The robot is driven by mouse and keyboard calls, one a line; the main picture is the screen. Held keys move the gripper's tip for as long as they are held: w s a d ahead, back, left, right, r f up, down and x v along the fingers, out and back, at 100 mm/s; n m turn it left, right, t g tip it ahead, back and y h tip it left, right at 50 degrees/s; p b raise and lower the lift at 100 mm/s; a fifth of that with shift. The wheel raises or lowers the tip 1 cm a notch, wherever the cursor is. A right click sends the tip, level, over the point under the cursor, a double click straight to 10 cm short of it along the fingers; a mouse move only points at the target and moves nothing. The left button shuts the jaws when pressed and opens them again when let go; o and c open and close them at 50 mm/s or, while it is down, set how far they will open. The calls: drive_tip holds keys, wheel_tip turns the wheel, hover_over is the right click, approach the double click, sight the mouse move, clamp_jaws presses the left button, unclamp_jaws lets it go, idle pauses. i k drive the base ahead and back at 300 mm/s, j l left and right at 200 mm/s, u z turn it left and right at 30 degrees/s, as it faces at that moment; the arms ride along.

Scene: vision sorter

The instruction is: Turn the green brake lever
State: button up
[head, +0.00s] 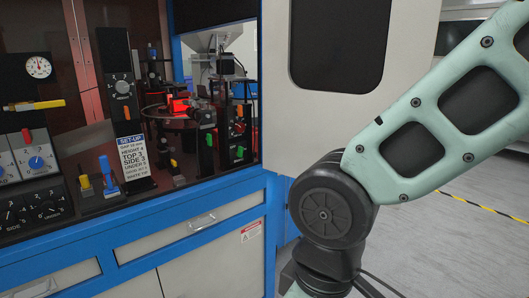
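Inside the blue-framed machine, several small green parts show on dark fittings. One green piece (209,139) is on a black upright beside the round turntable. Another green piece (240,152) sits low on a black box near the right side of the opening. I cannot tell from this view which is the green brake lever. My gripper is out of view; only my pale green arm links and black joint show at the right.
A round dark turntable (168,122) carries a red-lit part. Yellow (84,182) and blue (109,177) levers stand near the SET-UP card (133,156). A dark knob panel (38,212) is at left. The open white door (345,120) is behind my arm. Grey floor is clear at right.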

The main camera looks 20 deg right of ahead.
sight(240, 153)
drive_tip(key=j+z, duration=0.5)
drive_tip(key=j, duration=0.8)
drive_tip(key=i, duration=0.05)
